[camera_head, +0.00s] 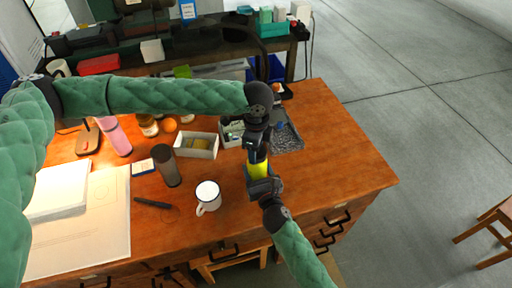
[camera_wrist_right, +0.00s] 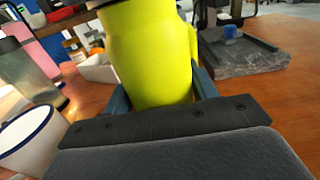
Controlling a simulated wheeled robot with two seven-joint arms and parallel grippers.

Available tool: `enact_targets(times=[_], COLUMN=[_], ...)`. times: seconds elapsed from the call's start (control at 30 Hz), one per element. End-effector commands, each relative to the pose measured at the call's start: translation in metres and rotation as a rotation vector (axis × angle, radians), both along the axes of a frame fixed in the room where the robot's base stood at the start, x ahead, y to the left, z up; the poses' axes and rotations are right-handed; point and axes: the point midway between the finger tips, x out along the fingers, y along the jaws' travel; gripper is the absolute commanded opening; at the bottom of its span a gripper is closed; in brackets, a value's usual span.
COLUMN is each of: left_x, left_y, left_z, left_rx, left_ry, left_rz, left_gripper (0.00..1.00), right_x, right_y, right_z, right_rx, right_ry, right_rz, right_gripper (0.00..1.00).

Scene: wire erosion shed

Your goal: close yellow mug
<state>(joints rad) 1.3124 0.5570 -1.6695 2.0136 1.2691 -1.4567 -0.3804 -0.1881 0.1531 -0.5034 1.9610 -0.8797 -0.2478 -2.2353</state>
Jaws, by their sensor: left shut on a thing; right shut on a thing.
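The yellow mug (camera_head: 257,169) stands near the right part of the wooden desk, between my two grippers. It fills the middle of the right wrist view (camera_wrist_right: 150,55), where its handle shows on the right side. My right gripper (camera_wrist_right: 163,98) is shut on the mug's body, low down, with a finger on each side. My left gripper (camera_head: 258,150) comes from above and is shut at the mug's top; a dark part, seemingly a lid, shows at the top edge of the wrist view. The left fingers and the mug's rim are mostly hidden.
A white enamel mug (camera_head: 208,195) stands left of the yellow mug. A dark tumbler (camera_head: 166,167), a white box (camera_head: 196,146) and a pink bottle (camera_head: 114,136) stand farther left. A dark tray (camera_head: 287,135) lies behind right. The desk's right end is clear.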

Motion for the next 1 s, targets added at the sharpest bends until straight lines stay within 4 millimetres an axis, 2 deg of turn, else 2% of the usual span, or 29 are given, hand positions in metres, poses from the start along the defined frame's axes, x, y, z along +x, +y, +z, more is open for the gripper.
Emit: enact_targets(times=[0.57,0.6,0.67,0.77,1.0], left_x=[-0.0001,0.0000,0.0000,0.0002,0.0009], left_y=[-0.0002,-0.0002,-0.0002,-0.0003,-0.0006], left_z=[-0.0092,-0.0088,-0.0088,-0.0089,-0.0095], left_rx=[0.000,0.000,0.000,-0.001,-0.001], left_ry=[0.000,0.000,0.000,0.000,0.002], left_rz=[0.000,-0.001,-0.010,-0.071,-0.388], left_gripper=[0.32,0.32,0.32,0.32,0.32], right_x=[0.0001,0.0001,0.0001,0.0000,0.0001], right_y=[0.0000,0.0000,0.0000,0.0000,-0.0001], right_z=[0.0004,0.0004,0.0004,0.0003,0.0002], right_rx=[0.000,0.000,0.000,0.000,0.000], right_ry=[-0.001,-0.001,0.000,0.000,0.000], right_rz=[0.000,0.000,0.000,0.000,0.000], right_gripper=[0.17,0.00,0.00,0.00,0.00])
